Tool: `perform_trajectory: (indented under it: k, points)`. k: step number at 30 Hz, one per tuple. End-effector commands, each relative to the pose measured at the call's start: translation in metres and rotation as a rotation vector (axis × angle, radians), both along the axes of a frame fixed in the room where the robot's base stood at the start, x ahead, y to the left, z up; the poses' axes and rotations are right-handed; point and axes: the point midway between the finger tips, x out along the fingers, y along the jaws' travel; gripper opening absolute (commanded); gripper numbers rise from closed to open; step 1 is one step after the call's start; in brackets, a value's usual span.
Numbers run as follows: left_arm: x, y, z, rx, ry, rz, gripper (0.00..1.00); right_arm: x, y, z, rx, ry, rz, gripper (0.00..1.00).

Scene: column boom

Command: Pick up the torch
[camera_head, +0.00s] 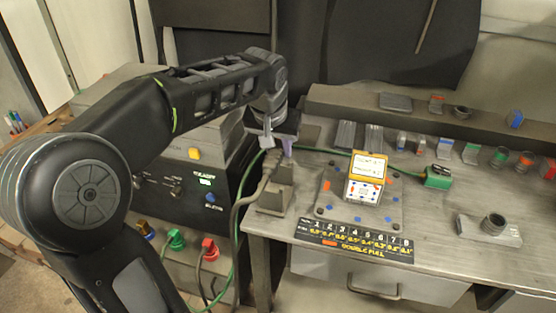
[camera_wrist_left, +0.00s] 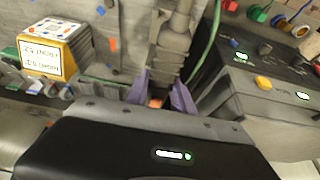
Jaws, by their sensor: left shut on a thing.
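My left gripper (camera_head: 279,146) is above the left end of the workbench, with its purple fingertips pointing down. In the left wrist view the fingers (camera_wrist_left: 163,93) are shut on a grey part, which I take to be the torch (camera_wrist_left: 170,62). A small orange patch shows between the fingertips. In the head view the torch is mostly hidden by the gripper; a thick grey cable bends down from just below it. A grey stand (camera_head: 274,200) is right under the gripper; I cannot tell whether the torch touches it. My right gripper is not in view.
A grey plate with a yellow-and-white block (camera_head: 366,178) lies right of the stand. A green clamp (camera_head: 438,177) sits farther right, with a green cable running to it. A numbered strip (camera_head: 355,243) marks the bench front. The power unit (camera_head: 205,185) with coloured plugs stands left.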

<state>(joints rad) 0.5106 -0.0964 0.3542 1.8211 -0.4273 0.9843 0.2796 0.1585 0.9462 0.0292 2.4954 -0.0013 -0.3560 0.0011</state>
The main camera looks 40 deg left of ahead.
Motion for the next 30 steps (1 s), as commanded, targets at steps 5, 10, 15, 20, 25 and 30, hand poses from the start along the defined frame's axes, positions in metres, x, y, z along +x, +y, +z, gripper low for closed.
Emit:
perform_trajectory:
  k: [5,10,15,20,25,30]
  points:
    - [0.001,0.000,0.033,0.001,-0.006,0.000,0.00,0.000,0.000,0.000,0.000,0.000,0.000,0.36]
    - [0.000,0.000,0.046,0.000,-0.003,0.000,0.00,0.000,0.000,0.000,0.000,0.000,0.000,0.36]
    - [0.000,0.000,0.046,0.001,-0.002,0.000,0.00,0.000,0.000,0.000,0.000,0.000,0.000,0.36]
    - [0.000,0.000,0.046,0.001,-0.002,0.000,0.00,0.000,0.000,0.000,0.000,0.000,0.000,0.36]
    - [0.000,0.000,0.046,0.001,-0.002,0.000,0.00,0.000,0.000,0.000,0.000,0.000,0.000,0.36]
    - [0.000,0.000,0.046,0.001,-0.002,0.000,0.00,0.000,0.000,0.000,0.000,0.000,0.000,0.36]
